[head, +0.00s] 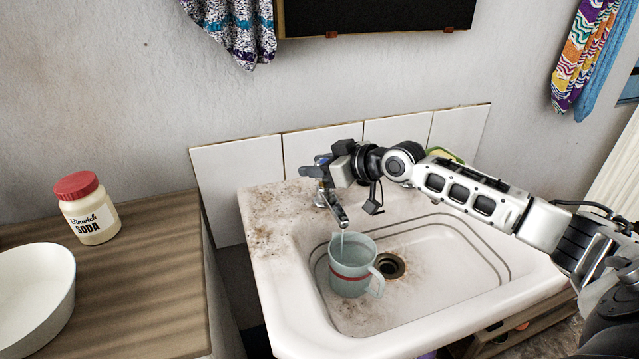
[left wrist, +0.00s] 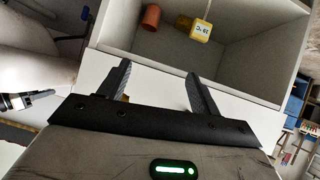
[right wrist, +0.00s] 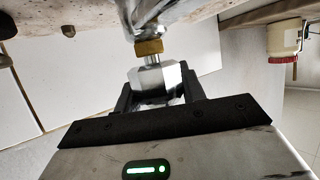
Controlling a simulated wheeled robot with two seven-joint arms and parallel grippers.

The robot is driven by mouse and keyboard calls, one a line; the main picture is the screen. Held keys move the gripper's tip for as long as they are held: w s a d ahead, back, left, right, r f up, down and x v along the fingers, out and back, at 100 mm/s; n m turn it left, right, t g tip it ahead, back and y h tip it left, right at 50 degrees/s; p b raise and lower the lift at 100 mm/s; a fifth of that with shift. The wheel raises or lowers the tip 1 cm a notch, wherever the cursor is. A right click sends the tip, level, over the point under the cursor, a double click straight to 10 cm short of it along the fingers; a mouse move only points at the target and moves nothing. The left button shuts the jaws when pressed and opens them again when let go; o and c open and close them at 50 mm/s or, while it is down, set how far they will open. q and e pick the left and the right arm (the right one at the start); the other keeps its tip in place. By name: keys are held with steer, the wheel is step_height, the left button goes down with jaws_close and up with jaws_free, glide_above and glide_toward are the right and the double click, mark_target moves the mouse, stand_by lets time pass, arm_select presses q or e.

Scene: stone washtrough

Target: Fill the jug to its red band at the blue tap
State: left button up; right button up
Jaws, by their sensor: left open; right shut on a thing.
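The jug (head: 352,262) is pale grey-green with a red band around its lower part and a handle on its right. It stands upright in the sink basin under the tap spout (head: 339,212). A thin stream of water runs from the spout into the jug; I cannot make out the water level. My right gripper (head: 328,169) is at the top of the tap. In the right wrist view it is shut on the tap's handle (right wrist: 158,80), a grey block above a brass ring. The tap's blue mark is not clear. My left gripper (left wrist: 158,80) is open and empty, seen only in the left wrist view.
The stained white sink (head: 272,260) has a dark drain (head: 391,265) right of the jug. A wooden counter (head: 150,290) at left holds a soda jar (head: 90,215) and a white bowl (head: 35,295). An open box (left wrist: 240,70) with several small items lies beyond my left gripper.

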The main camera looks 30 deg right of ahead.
steer(key=shift+f+y+b, duration=0.1)
steer(key=shift+y+b, duration=0.2)
steer(key=shift+b, duration=0.25)
steer(key=shift+n, duration=0.3)
steer(key=o, duration=1)
